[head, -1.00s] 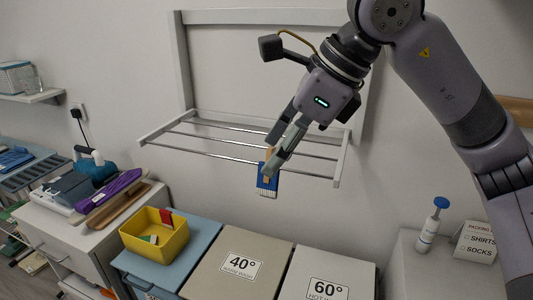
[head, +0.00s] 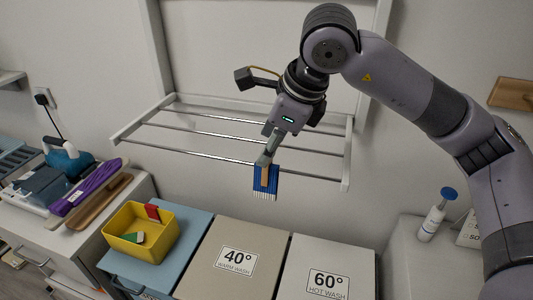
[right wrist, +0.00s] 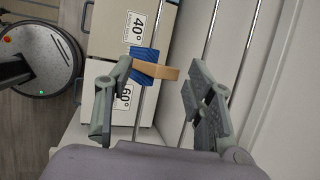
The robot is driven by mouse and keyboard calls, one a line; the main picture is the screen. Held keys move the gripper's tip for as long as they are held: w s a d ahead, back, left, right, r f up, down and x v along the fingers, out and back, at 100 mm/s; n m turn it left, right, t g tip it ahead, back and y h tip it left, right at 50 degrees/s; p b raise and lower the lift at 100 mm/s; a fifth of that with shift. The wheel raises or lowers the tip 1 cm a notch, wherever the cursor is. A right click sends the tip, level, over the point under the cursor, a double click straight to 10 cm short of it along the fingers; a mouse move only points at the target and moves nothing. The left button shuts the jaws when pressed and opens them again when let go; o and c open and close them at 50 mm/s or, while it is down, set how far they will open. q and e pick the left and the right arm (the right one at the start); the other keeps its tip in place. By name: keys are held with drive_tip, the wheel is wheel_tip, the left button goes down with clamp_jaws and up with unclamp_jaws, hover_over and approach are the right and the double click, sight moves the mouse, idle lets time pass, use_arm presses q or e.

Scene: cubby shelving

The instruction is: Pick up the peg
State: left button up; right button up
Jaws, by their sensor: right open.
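The peg (head: 264,176) is a small light-wood piece at the front rail of the drying rack, against a small blue cloth (head: 272,188) with a white fringe. In the right wrist view the peg (right wrist: 165,72) sticks out toward the camera, with the blue cloth (right wrist: 144,57) behind it. My right gripper (head: 268,154) is just above the peg in the head view. In the right wrist view my right gripper (right wrist: 160,82) is open, its fingers on either side of the peg, which is closer to the left finger. My left gripper is not in view.
The white wall rack (head: 348,165) has several thin rails around the gripper. Below stand lidded bins marked 40° (head: 237,262) and 60° (head: 328,285). A yellow box (head: 140,238) with coloured pieces sits on a blue lid.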

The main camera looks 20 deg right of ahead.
sight(265, 173)
drive_tip(key=shift+p+x, duration=0.3)
drive_tip(key=shift+x, duration=0.65)
drive_tip(key=p+x, duration=0.1)
drive_tip(key=x, duration=0.1)
drive_tip(key=p+x, duration=0.1)
drive_tip(key=x, duration=0.1)
drive_tip(key=shift+s+a+f, duration=0.15)
drive_tip(key=shift+s+f, duration=0.1)
drive_tip(key=shift+s, duration=0.1)
drive_tip(key=shift+w+f, duration=0.1)
drive_tip(key=shift+f, duration=0.2)
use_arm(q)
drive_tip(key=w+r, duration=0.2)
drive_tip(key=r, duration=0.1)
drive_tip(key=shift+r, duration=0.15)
use_arm(e)
drive_tip(key=shift+c, duration=0.3)
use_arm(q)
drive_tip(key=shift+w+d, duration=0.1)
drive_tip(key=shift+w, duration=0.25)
use_arm(e)
drive_tip(key=c, duration=0.8)
